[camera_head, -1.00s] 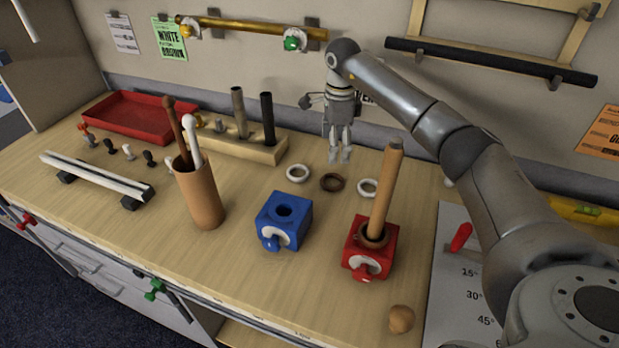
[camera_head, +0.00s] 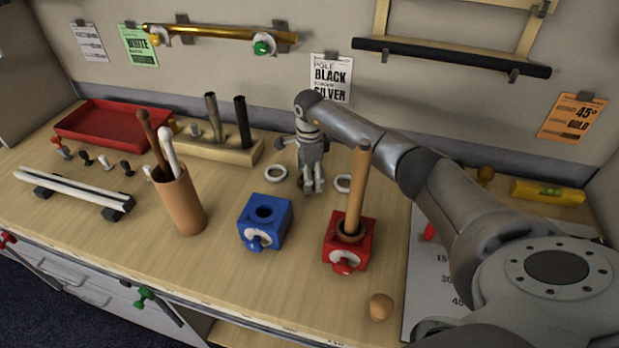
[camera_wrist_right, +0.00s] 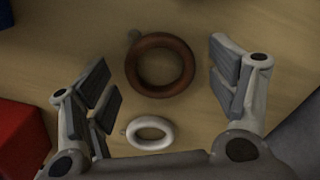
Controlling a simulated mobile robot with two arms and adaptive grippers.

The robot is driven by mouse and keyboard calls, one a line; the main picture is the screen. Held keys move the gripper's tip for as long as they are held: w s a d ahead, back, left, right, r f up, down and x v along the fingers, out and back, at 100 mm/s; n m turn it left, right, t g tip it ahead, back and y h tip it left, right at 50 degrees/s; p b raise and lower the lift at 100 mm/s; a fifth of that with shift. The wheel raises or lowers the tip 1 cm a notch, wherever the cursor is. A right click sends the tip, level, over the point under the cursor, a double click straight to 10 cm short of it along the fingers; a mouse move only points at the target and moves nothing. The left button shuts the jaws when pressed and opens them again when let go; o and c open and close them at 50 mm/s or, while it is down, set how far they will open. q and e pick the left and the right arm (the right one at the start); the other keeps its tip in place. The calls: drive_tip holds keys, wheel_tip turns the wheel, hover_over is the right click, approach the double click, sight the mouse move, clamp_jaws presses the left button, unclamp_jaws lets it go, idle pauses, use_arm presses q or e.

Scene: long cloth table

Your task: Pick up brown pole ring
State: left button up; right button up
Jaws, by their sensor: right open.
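The brown pole ring (camera_wrist_right: 160,65) lies flat on the table in the right wrist view, between and slightly beyond the fingertips of my right gripper (camera_wrist_right: 165,80). A small knob sticks out at its upper left. The gripper is open, with nothing between its pads touching the ring that I can see. In the head view my right gripper (camera_head: 313,185) points down at the table between two white rings and hides the brown ring. A white ring (camera_wrist_right: 150,132) lies closer to the palm in the wrist view. My left gripper is not in view.
White rings lie left (camera_head: 276,173) and right (camera_head: 343,183) of the gripper. A blue block (camera_head: 266,221) and a red block (camera_head: 347,252) with a wooden pole (camera_head: 357,190) stand in front. A wooden rack (camera_head: 215,150) with upright poles stands behind left.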

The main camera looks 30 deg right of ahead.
drive_tip(key=shift+c, duration=0.2)
drive_tip(key=c, duration=0.8)
drive_tip(key=shift+r, duration=0.2)
